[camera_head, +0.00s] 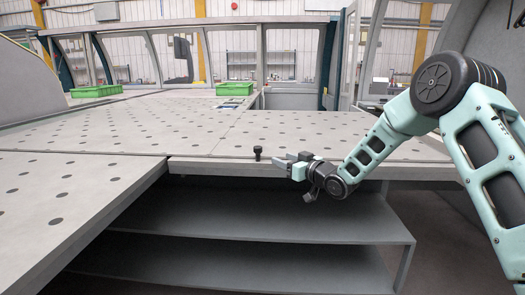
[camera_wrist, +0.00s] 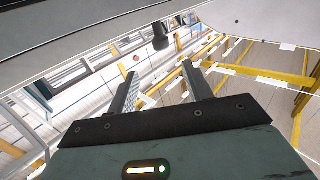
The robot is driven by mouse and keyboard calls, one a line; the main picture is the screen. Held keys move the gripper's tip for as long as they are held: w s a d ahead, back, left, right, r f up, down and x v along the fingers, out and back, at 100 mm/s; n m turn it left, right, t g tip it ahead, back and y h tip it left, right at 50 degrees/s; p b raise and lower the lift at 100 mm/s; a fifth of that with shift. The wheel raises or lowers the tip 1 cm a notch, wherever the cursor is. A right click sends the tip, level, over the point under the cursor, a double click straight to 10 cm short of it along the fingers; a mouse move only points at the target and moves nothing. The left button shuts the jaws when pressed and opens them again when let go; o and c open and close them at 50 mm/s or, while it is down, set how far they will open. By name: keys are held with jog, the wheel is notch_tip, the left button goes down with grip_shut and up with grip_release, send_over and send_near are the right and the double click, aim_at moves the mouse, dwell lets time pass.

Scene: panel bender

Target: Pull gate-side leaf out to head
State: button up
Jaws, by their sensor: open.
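A pale grey perforated leaf (camera_head: 300,140) forms the tabletop ahead of me. I cannot tell for certain that it is the gate-side leaf. A black knob (camera_head: 258,153) stands upright at its front edge. In the wrist view the knob (camera_wrist: 160,36) shows dark beyond the fingertips, against the leaf's pale edge (camera_wrist: 100,37). My gripper (camera_head: 285,160) is just right of the knob in the head view, at the leaf's front edge. In the wrist view my gripper (camera_wrist: 160,72) has its two fingers apart with nothing between them. The knob appears beyond the tips, apart from them.
A grey shelf unit (camera_head: 270,215) lies open below the front edge. Another perforated panel (camera_head: 70,190) adjoins at the left across a seam. Green bins (camera_head: 234,88) stand at the back. Framed glazed panels (camera_head: 290,60) rise behind the table.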

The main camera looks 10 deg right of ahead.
aim_at(261, 151)
jog(key=p+x, duration=0.1)
jog(key=x, duration=1.3)
jog(key=shift+a, duration=0.1)
grip_shut()
